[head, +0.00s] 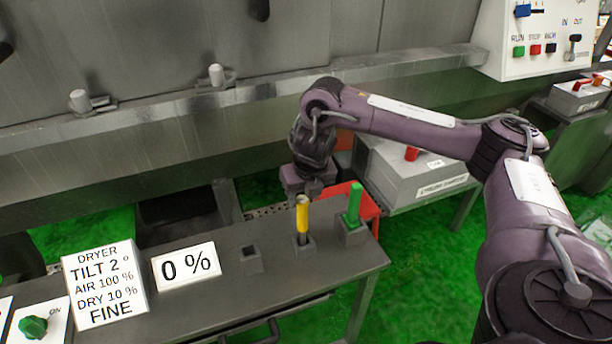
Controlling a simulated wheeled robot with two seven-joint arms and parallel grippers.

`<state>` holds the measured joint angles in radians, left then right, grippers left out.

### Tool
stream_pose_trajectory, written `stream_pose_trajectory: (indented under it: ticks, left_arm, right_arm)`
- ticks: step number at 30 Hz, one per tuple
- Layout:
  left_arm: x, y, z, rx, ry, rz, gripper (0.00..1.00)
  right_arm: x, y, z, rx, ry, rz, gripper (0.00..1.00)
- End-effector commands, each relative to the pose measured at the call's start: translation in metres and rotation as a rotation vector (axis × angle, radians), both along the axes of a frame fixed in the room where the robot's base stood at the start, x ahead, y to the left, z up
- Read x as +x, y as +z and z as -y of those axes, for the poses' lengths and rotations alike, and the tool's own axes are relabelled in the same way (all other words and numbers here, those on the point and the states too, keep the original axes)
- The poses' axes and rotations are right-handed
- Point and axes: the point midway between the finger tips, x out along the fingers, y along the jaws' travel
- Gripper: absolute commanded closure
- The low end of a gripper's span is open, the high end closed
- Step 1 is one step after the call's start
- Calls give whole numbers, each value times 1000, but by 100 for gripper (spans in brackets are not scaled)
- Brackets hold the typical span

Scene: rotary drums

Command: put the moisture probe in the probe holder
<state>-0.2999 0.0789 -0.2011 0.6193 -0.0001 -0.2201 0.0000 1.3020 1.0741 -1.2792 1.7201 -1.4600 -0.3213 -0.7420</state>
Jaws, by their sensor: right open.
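A yellow-handled rod (302,214), which looks like the moisture probe, stands upright in a small grey block (303,245) on the dark table. A green rod (353,203) stands in another grey block (352,234) to its right. A third small block with an empty square socket (251,257) sits to the left. No label shows which block is the probe holder. My right gripper (306,190) is open, pointing down at the top of the yellow rod; whether its fingers touch or surround the rod I cannot tell. My left gripper is not in view.
The dark table (205,306) bears a dryer sign (104,284), a "0 %" display (187,266) and a green knob (33,326). A red-edged tray (368,197) and a grey box (415,175) are behind. The table's front middle is clear.

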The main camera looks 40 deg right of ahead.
Motion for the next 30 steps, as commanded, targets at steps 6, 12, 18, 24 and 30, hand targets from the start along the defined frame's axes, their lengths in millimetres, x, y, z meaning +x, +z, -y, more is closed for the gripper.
stream_pose_trajectory:
  ticks: [6,12,18,24,30]
  left_arm:
    - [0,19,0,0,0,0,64]
    - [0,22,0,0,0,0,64]
    - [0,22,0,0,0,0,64]
    - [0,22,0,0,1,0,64]
    - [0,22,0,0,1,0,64]
  right_arm:
    - [-8,35,-2,-1,2,2,55]
    - [-11,42,-3,0,0,0,55]
    - [-12,41,-3,0,0,-1,55]
    - [-11,41,-3,0,1,-1,55]
    - [-10,38,-10,6,8,7,55]
